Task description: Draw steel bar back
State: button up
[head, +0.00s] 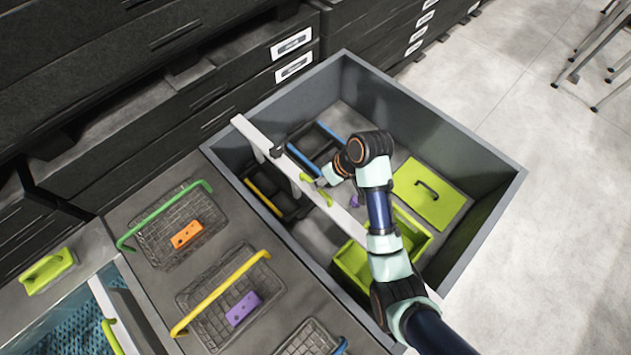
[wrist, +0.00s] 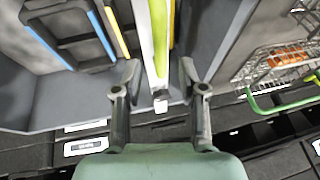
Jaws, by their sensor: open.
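The pale steel bar (head: 270,150) lies across the grey bin from its upper-left rim toward the lower right. A lime-green handle strip (head: 306,177) shows on it beside my gripper (head: 320,183). In the wrist view my gripper (wrist: 158,68) is open, one finger on each side of the lime strip (wrist: 161,35) and the pale bar (wrist: 155,90). Clear gaps show between the fingers and the strip, and nothing is gripped. My arm hides part of the bar's right-hand stretch in the head view.
The grey bin (head: 440,118) holds black trays with blue and yellow edges (head: 265,185), a lime tray (head: 352,262) and a lime lid (head: 430,190). Wire baskets with green (head: 165,213) and yellow (head: 220,290) handles stand on the left counter. Black drawers (head: 130,60) line the back.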

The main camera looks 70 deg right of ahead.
aim_at(320, 206)
jog(key=x, duration=0.3)
jog(key=shift+f+b, duration=0.15)
jog(key=shift+b, duration=0.15)
jog(key=shift+w, duration=0.1)
grip_shut()
